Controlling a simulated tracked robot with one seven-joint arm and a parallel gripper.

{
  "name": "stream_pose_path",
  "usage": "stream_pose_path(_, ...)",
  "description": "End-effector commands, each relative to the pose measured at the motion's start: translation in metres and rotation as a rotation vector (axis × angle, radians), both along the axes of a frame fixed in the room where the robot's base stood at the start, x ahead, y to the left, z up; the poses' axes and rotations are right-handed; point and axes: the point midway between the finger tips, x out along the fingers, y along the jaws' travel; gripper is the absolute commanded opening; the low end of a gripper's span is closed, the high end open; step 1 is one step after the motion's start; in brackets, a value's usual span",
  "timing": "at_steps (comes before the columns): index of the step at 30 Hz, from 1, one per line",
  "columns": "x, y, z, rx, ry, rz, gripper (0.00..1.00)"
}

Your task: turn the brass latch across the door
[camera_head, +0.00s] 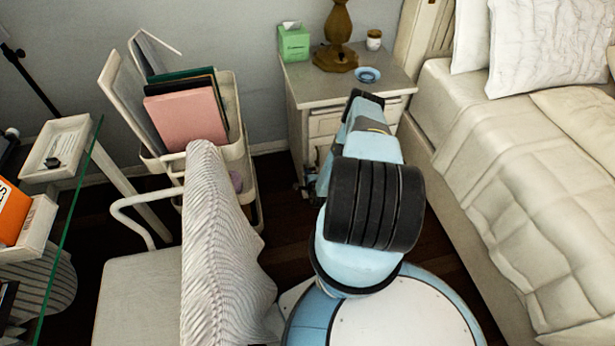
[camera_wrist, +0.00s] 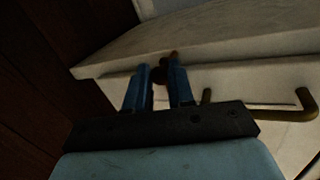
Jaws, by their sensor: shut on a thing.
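The pale nightstand (camera_head: 345,83) stands against the back wall, left of the bed. In the wrist view its top edge (camera_wrist: 220,48) runs across the picture, with the pale front below it. My gripper (camera_wrist: 163,72) is at that front, just under the top edge. Its two blue fingers are shut on a small dark brown piece, the brass latch (camera_wrist: 160,76), which is mostly hidden between them. How far the latch is turned cannot be told. In the head view my arm hides the gripper and the latch.
A bent brass handle (camera_wrist: 285,112) sticks out of the front, right of my gripper. On the nightstand are a lamp (camera_head: 338,40), a green tissue box (camera_head: 293,43) and a blue dish (camera_head: 367,74). The bed (camera_head: 505,190) is close on the right; a cloth-draped chair (camera_head: 140,290) and cart (camera_head: 235,150) are left.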

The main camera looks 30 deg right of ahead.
Motion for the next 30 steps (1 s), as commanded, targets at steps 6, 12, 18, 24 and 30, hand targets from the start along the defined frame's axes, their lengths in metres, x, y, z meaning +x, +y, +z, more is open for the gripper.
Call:
stream_pose_path(6, -0.0014, 0.0079, -0.0039, -0.097, 0.040, 0.010, 0.00)
stream_pose_path(12, -0.0017, 0.0070, -0.0042, -0.147, 0.054, 0.008, 0.00)
stream_pose_path(18, -0.0020, 0.0065, -0.0043, -0.163, 0.059, 0.007, 0.00)
stream_pose_path(24, -0.0021, 0.0058, -0.0044, -0.164, 0.058, 0.006, 0.00)
stream_pose_path(30, -0.0020, 0.0049, -0.0040, -0.163, 0.057, 0.005, 0.31)
